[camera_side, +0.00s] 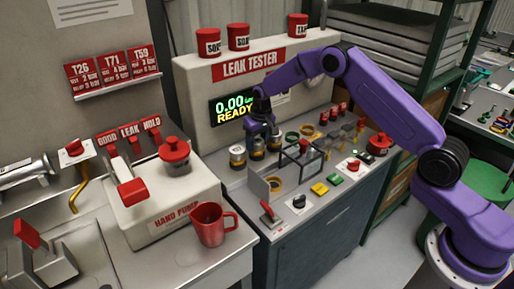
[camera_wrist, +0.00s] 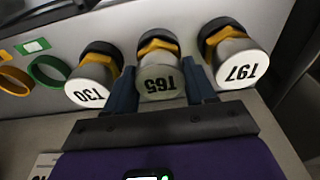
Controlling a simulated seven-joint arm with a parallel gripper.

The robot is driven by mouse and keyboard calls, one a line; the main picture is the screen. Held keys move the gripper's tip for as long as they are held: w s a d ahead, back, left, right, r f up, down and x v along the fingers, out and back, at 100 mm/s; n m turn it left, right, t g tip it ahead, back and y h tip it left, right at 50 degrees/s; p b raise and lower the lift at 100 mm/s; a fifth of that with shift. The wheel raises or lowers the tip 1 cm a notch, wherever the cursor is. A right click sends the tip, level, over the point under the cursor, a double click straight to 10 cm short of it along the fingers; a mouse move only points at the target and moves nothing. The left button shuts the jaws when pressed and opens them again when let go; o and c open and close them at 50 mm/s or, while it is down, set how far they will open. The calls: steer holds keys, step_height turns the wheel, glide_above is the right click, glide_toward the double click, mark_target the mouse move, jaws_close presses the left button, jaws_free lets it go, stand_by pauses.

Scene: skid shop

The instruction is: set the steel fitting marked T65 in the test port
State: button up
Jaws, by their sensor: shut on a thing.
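My gripper (camera_side: 261,130) reaches down at the row of steel fittings on the leak tester's bench. In the wrist view its two dark blue fingers (camera_wrist: 158,92) are shut on the fitting marked T65 (camera_wrist: 160,82), a steel cylinder with a yellow band and a black lower end. The T30 fitting (camera_wrist: 93,80) stands to its left and the T97 fitting (camera_wrist: 233,58) to its right, both outside the fingers. T65 still appears in line with them; I cannot tell whether it is lifted. I cannot clearly make out the test port.
A dark open frame (camera_side: 301,158) stands right of the fittings. Green and yellow rings (camera_side: 291,136) lie behind it. A red lever (camera_side: 269,213) and coloured buttons (camera_side: 320,188) line the front edge. The tester's display (camera_side: 234,108) reads 0.00 READY. A red mug (camera_side: 209,226) stands at left.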

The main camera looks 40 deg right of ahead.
mark_target(257, 141)
steer(key=shift+r, duration=3.8)
steer(key=s+a, duration=0.3)
steer(key=s, duration=0.9)
step_height(257, 141, down, 6)
steer(key=shift+s, duration=0.25)
steer(key=shift+d+f, duration=0.1)
steer(key=shift+f, duration=2.1)
